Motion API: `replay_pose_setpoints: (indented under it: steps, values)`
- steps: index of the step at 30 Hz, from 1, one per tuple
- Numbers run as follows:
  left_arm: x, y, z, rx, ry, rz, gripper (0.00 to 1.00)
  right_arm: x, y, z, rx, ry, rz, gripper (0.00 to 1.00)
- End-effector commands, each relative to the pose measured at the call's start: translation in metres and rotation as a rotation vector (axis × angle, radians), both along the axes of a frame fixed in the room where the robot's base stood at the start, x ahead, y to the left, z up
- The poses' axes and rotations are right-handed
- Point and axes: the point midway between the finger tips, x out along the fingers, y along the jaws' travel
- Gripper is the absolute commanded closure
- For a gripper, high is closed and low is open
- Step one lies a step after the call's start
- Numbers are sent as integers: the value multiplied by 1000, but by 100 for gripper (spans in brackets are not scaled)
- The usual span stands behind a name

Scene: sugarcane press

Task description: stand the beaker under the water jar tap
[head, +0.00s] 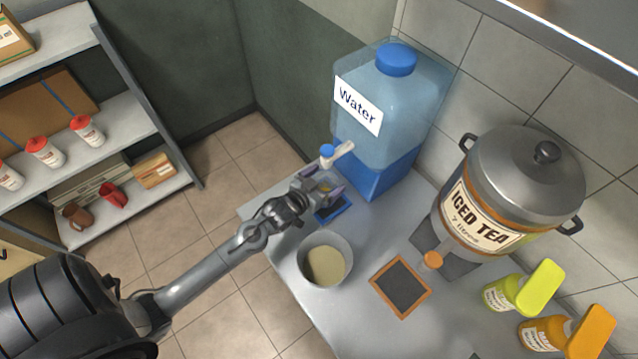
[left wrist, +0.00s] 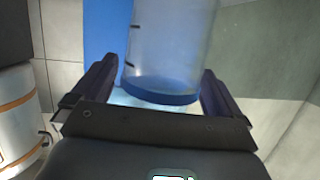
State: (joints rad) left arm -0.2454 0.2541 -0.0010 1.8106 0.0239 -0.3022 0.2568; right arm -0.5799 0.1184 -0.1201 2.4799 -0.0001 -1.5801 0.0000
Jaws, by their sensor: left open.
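The water jar (head: 400,105) is a clear blue container with a blue lid, standing on a blue base at the back of the counter. Its white tap (head: 343,152) with a blue knob points left, over my left gripper (head: 322,190). In the left wrist view the clear beaker (left wrist: 170,50), with dark marks and a blue-tinted bottom, stands between the two fingers of my left gripper (left wrist: 158,92). The fingers are open, with a gap visible at least on the right side. In the head view the gripper mostly hides the beaker. My right gripper is not in view.
A small blue-framed board (head: 333,211) lies beside the gripper. A bowl (head: 343,243) with pale contents and a wood-framed slate (head: 402,287) are nearer. An iced tea dispenser (head: 520,180) and yellow-green (head: 525,288) and orange (head: 570,335) bottles stand right. Shelves (head: 90,130) are left.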

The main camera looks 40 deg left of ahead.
Motion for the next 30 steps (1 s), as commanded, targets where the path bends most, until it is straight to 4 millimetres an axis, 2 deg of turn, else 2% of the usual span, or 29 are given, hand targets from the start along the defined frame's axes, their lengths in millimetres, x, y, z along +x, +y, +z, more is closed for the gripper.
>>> replay_pose_setpoints:
  steps: [5, 21, 30]
  values:
    - [-12, 0, 5, 0, 2, 0, 0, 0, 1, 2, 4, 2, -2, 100]
    - [-96, -3, 31, 0, 3, 0, 0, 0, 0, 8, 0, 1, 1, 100]
    - [-117, -11, 34, 1, 56, 1, 0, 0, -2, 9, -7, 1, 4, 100]
